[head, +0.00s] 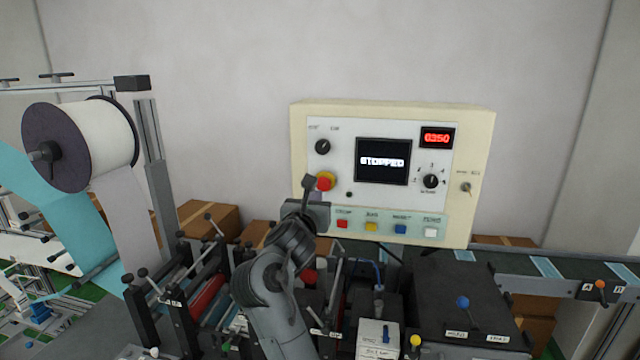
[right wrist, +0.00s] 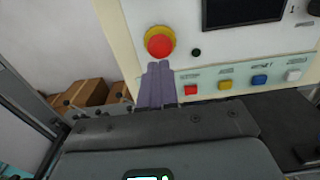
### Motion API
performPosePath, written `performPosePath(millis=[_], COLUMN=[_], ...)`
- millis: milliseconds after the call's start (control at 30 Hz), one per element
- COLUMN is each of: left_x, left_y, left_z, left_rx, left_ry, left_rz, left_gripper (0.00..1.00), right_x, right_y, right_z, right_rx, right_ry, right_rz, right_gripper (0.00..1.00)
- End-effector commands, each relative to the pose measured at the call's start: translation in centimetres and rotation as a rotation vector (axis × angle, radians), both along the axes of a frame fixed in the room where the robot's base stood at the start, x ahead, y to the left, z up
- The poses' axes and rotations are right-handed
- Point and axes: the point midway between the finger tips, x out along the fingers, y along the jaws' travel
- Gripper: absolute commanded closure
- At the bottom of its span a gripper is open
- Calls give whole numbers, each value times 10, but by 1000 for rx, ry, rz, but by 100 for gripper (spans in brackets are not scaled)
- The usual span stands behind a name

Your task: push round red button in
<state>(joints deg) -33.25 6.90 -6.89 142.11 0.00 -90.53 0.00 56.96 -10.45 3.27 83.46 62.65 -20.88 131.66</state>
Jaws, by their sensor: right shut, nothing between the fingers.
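The round red button (head: 325,181) sits on a yellow collar at the lower left of the cream control panel's face. In the right wrist view the red button (right wrist: 159,42) shows whole, just beyond my fingertips. My right gripper (head: 309,181) is shut and empty, its tip at the button's left edge in the head view. In the right wrist view its closed fingers (right wrist: 158,66) end just below the button; I cannot tell whether they touch it. My left gripper is not in view. The panel's screen (head: 383,161) reads "STOPPED".
A row of small square buttons (head: 371,227), red, yellow, blue and white, lies below the red button. Black knobs and a red "0350" display (head: 437,138) are on the panel (head: 480,160). Machine rollers and levers crowd below. A large white roll (head: 95,140) stands left.

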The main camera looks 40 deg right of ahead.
Motion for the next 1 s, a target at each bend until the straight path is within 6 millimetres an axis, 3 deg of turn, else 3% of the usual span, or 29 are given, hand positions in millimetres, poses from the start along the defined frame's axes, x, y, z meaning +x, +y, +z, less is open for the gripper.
performPosePath(millis=[200,400,900,1000], left_x=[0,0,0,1], left_y=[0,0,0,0], left_z=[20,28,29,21], left_rx=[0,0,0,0], left_ry=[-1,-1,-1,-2], left_rz=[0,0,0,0], left_gripper=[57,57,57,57], right_x=[23,34,38,35], right_y=[-28,-41,-45,-57], right_z=[3,1,-1,-4], right_rx=[-3,-2,1,2], right_ry=[3,1,-1,-4], right_rz=[-2,0,0,-13], right_gripper=[100,100,100,100])
